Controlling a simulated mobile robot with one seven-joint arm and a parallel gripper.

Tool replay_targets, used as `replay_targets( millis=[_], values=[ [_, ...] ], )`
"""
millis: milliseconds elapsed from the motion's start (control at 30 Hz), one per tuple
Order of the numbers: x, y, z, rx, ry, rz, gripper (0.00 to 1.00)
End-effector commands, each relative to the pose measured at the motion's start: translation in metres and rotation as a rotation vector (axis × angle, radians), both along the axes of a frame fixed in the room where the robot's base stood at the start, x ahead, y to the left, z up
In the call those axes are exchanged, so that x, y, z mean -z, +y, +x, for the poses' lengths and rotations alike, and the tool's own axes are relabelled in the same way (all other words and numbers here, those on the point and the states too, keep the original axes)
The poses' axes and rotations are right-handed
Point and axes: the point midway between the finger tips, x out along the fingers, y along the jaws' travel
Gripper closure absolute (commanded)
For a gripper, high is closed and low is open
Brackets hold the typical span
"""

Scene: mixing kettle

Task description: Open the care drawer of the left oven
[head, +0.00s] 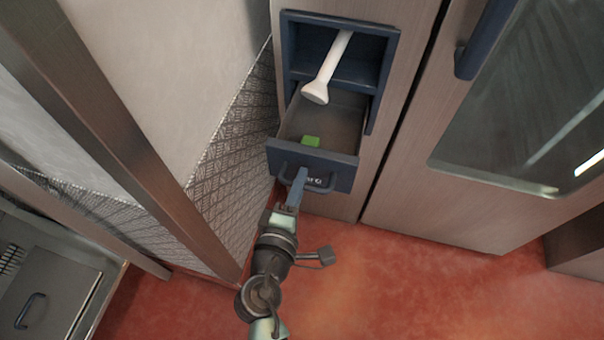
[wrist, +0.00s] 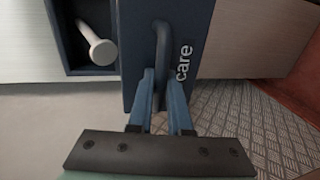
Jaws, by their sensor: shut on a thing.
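The care drawer (head: 336,170) of the oven (head: 372,182) is pulled out from a dark blue recess in the oven's lower front. Its dark blue front with the word "care" also shows in the wrist view (wrist: 140,85). A small green block (head: 311,141) lies inside the drawer. My gripper (head: 300,173) is at the left part of the drawer's handle (head: 322,186). In the wrist view its two blue fingers (wrist: 160,75) are shut on the handle (wrist: 162,35). The fingers hide part of the handle.
A white shower-like nozzle (head: 326,70) hangs in the recess above the drawer; it also shows in the wrist view (wrist: 98,45). A patterned metal wall panel (head: 232,160) stands close on the left. The oven's glass door (head: 520,110) is at the right. The red floor (head: 430,290) in front is clear.

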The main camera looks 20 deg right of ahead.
Motion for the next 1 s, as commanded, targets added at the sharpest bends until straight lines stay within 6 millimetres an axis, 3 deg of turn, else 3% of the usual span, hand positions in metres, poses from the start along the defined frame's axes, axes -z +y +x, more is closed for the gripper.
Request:
replay_targets(
  millis=[267,300,433,767,1000],
  values=[
    [0.0,0.0,0.0,0.0,0.0,0.0,1.0],
    [0.0,0.0,0.0,0.0,0.0,0.0,0.76],
    [0.0,0.0,0.0,0.0,0.0,0.0,0.53],
    [0.0,0.001,-0.002,-0.001,0.0,-0.001,0.53],
    [-0.008,0.021,-0.03,-0.004,0.003,0.001,0.53]
  ],
)
